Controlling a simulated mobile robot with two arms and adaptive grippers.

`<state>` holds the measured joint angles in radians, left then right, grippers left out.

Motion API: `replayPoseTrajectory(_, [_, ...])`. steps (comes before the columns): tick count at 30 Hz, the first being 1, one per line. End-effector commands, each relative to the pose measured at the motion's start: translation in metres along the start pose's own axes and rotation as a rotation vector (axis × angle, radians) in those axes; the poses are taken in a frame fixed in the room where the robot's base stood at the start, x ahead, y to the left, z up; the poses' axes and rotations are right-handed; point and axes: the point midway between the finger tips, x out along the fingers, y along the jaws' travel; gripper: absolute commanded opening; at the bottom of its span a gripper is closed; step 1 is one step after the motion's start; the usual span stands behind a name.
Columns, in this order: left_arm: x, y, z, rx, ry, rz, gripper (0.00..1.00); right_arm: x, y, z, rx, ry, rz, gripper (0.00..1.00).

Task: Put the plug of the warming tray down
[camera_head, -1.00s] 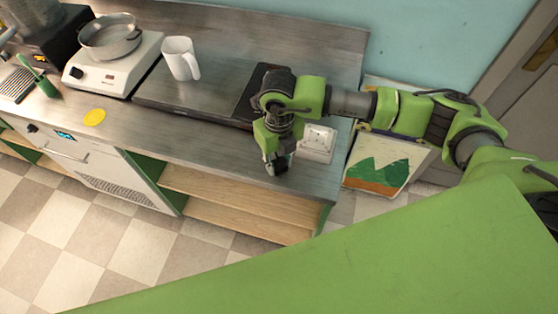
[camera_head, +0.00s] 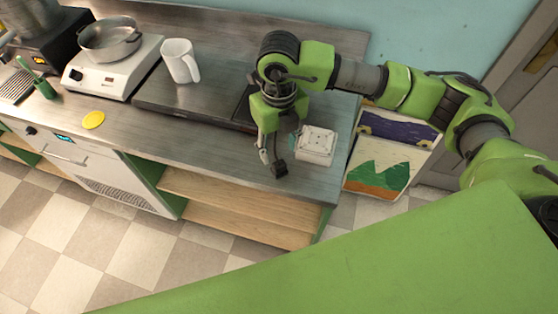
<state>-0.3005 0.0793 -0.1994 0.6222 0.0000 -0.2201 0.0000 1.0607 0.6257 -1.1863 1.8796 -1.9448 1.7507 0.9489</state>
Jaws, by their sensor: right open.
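The warming tray (camera_head: 205,105) looks to be the long, low, dark slab on the counter, with a white mug on it. My right gripper (camera_head: 272,163) points down over the front of the counter, right of the slab, with its jaws apart. A small black piece (camera_head: 280,170) shows at its tips; I cannot tell whether it is the plug or a fingertip. A white box (camera_head: 316,146), perhaps a socket block, sits just right of the gripper. No cord can be made out. My left gripper is not in view.
A white hot plate (camera_head: 115,75) with a metal pot (camera_head: 110,40) stands at the left. A white mug (camera_head: 180,60), a yellow disc (camera_head: 94,120) and a green holder (camera_head: 45,88) are also on the counter. The counter's front middle is clear.

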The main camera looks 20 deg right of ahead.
Motion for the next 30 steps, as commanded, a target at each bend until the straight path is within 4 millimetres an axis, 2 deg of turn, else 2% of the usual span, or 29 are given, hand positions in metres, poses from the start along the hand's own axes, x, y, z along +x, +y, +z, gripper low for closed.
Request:
replayPoseTrajectory(1, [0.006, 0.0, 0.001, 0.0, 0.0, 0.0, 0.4, -0.008, 0.0, 0.001, -0.001, -0.005, 0.0, 0.44])
replayPoseTrajectory(6, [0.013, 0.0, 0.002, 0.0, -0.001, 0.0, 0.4, -0.036, 0.0, 0.001, -0.001, -0.003, 0.0, 0.44])
replayPoseTrajectory(10, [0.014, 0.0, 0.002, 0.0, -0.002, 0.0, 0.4, -0.047, 0.0, 0.0, -0.001, 0.0, 0.0, 0.44])
replayPoseTrajectory(30, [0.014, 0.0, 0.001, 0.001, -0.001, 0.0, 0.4, -0.051, 0.0, 0.0, -0.001, 0.002, 0.0, 0.44])
